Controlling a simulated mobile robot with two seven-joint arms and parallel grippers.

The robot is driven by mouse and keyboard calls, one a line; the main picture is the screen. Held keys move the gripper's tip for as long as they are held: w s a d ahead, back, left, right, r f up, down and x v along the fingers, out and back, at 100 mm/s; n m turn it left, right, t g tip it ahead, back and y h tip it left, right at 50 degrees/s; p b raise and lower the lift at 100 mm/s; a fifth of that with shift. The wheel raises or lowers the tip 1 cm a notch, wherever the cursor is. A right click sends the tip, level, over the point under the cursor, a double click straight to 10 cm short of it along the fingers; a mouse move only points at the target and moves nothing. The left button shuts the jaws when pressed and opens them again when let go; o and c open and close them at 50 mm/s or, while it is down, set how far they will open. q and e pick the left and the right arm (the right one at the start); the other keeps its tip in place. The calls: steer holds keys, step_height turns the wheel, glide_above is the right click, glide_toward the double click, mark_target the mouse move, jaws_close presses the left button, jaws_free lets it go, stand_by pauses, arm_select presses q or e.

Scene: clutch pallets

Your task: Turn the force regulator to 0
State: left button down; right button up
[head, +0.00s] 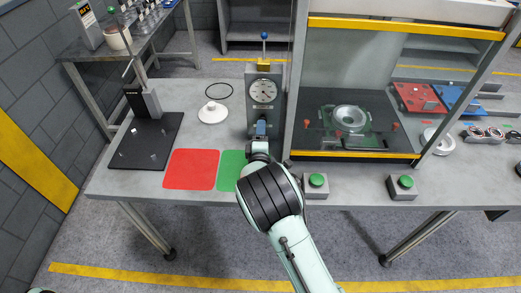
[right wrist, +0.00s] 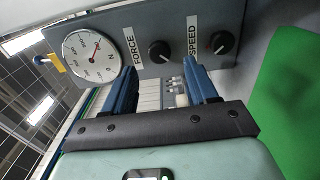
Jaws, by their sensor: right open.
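The force regulator (right wrist: 159,51) is a black knob beside the FORCE label on a grey panel in the right wrist view. Its exact setting is too small to read. My right gripper (right wrist: 163,72) is open and empty, its two blue fingers apart and pointing at the panel near this knob. I cannot tell whether they touch it. In the head view my right gripper (head: 261,128) is in front of the grey gauge unit (head: 278,72) and hides its lower front with the knobs. My left gripper is not in view.
A similar SPEED knob (right wrist: 222,42) sits close beside the force knob. A round dial (right wrist: 91,55) with a red needle is on the same panel. A framed press station (head: 348,70) stands close right. Red (head: 191,169) and green (head: 230,168) mats lie to the left.

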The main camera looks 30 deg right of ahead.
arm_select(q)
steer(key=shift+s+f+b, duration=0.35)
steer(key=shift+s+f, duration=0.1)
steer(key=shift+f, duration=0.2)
arm_select(e)
steer(key=v, duration=0.8)
steer(key=shift+s, duration=0.2)
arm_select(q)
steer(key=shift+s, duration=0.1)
arm_select(e)
steer(key=shift+a+f, duration=0.1)
